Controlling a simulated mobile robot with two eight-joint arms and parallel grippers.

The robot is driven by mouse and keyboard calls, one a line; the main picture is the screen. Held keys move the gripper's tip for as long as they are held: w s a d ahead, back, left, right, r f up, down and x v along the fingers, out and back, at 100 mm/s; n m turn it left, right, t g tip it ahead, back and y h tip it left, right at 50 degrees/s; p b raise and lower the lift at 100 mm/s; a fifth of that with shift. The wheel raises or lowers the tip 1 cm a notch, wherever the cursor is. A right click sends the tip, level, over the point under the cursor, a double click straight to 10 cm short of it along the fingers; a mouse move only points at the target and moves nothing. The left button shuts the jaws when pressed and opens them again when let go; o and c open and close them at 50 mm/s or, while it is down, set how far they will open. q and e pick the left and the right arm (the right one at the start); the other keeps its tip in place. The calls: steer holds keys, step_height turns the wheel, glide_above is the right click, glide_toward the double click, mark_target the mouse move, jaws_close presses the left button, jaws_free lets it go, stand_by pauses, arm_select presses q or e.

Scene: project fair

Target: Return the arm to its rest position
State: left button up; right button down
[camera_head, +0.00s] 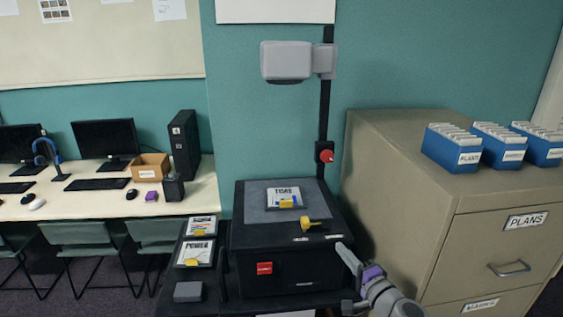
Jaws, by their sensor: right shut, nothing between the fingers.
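My right arm enters at the bottom right of the head view. Its gripper (346,254) is shut and empty, beside the front right edge of the black box-shaped stand (280,273). I cannot tell whether it touches the stand. My left gripper is not in view. A white card with a yellow clip (284,195) lies on the grey pad on top of the stand. A yellow knob-like piece (307,224) is near the pad's front edge.
A post with a grey overhead head (287,62) and a red knob (326,156) rises behind the stand. A beige filing cabinet (395,150) stands close on the right. Cards (193,253) lie on a side shelf at left. A computer desk (90,207) is farther left.

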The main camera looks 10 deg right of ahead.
steer(key=s+a+f+n+g, duration=0.6)
steer(key=s+a+n, duration=0.2)
steer(key=s+a, duration=0.3)
steer(key=s+d+f+n+g+h, duration=0.2)
steer(key=s+d+f+n, duration=0.1)
steer(key=s, duration=0.5)
steer(key=s+d+f+n+g+h, duration=0.3)
steer(key=s+f, duration=0.1)
steer(key=s, duration=0.4)
steer(key=shift+s+d+f, duration=0.3)
steer(key=shift+d+f, duration=0.05)
